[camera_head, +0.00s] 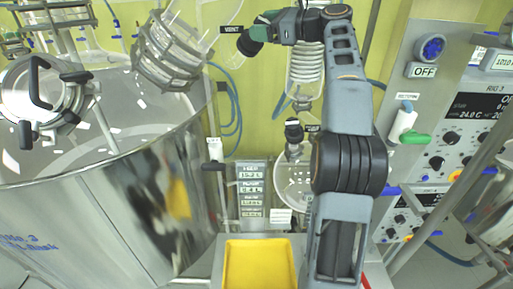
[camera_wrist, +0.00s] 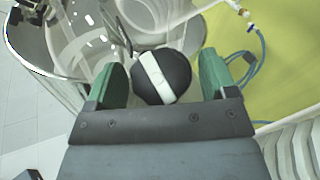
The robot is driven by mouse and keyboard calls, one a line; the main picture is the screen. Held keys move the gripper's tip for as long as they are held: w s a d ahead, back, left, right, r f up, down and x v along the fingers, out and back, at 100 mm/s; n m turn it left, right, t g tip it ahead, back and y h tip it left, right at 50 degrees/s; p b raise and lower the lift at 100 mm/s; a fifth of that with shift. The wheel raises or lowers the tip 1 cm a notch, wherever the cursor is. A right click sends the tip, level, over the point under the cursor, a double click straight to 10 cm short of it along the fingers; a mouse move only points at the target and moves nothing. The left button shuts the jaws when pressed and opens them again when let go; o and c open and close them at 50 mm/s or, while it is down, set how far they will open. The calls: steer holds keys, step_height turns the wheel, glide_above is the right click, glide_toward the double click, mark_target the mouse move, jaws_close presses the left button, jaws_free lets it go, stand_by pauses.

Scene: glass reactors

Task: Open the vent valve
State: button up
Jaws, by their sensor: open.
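The vent valve's handle is a round black knob with a white stripe across it (camera_wrist: 152,78). In the wrist view it sits between the two green fingers of my gripper (camera_wrist: 161,62). In the head view my gripper (camera_head: 254,32) is at the upper middle, just right of the VENT label (camera_head: 232,29). The dark knob (camera_head: 247,45) shows partly at its fingers. The rest of the valve is hidden.
A large steel vessel (camera_head: 110,200) with glassware above fills the left. A glass coil (camera_head: 306,65) stands close behind my arm. A yellow tray (camera_head: 258,262) lies below.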

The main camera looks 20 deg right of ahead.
steer(key=m+t+h+b, duration=0.1)
steer(key=m, duration=0.1)
steer(key=m+h+b, duration=0.1)
steer(key=shift+s+a+f+m+t, duration=0.1)
steer(key=shift+f+m+t, duration=0.25)
steer(key=shift+m+t, duration=0.05)
steer(key=m+t+h+b, duration=0.1)
steer(key=m+h+b, duration=0.1)
steer(key=m, duration=0.1)
steer(key=shift+a+m+t+h, duration=0.1)
steer(key=shift+m+t+h, duration=0.2)
steer(key=b+v, duration=0.3)
steer(key=v, duration=1.1)
steer(key=s+a+f+n+g+h, duration=0.1)
steer(key=a+f+n+g, duration=0.2)
steer(key=f, duration=0.6)
steer(key=s+a+f+n+g+h+p, duration=0.1)
steer(key=s+a+f+n+g, duration=0.1)
steer(key=a+f+n, duration=0.4)
steer(key=s+a+f+n+g+h+p, duration=0.1)
steer(key=a+f+n+g, duration=0.3)
steer(key=f+n, duration=0.6)
steer(key=shift+s+a+f+h, duration=0.55)
steer(key=shift+a+f, duration=0.3)
steer(key=shift+f, duration=0.5)
